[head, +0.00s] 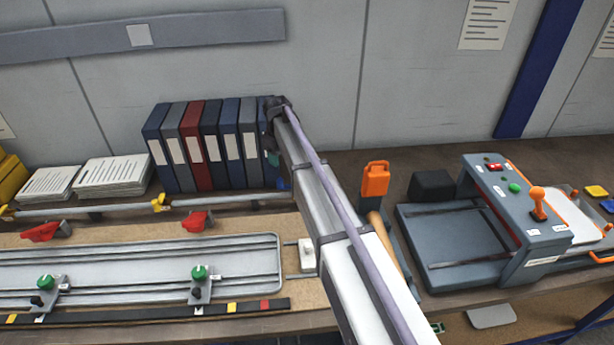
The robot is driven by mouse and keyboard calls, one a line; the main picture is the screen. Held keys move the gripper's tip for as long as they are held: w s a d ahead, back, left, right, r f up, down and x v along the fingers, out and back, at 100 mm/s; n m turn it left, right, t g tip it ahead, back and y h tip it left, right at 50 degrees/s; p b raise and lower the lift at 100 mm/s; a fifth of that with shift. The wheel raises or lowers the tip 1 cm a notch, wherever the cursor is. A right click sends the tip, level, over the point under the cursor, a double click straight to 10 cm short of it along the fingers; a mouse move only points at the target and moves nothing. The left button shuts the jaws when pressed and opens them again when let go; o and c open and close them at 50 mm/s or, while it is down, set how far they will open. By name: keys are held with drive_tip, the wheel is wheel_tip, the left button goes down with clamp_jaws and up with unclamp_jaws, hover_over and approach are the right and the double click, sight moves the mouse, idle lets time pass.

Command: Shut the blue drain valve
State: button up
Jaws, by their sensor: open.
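A small blue piece (283,183) shows beside my arm, near the right end of the metal pipe (240,199). It may be the blue drain valve's handle, but my arm hides most of it, so I cannot tell its setting. My gripper (270,130) is at the far end of my arm, in front of the rightmost binders and above the blue piece. It is open; its fingers are small and partly hidden by my arm. I see no contact between it and the blue piece.
A row of binders (205,145) stands behind the pipe. Red handles (197,221) and a metal tray with green knobs (200,272) are to the left. An orange-topped tool (375,179) and a grey machine (510,225) are to the right. Paper stacks (112,177) lie at back left.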

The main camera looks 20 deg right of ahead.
sight(280, 179)
drive_tip(key=f+b, duration=1.1)
drive_tip(key=shift+a, duration=0.35)
drive_tip(key=shift+r, duration=0.1)
drive_tip(key=shift+c, duration=0.5)
clamp_jaws()
drive_tip(key=shift+s, duration=0.1)
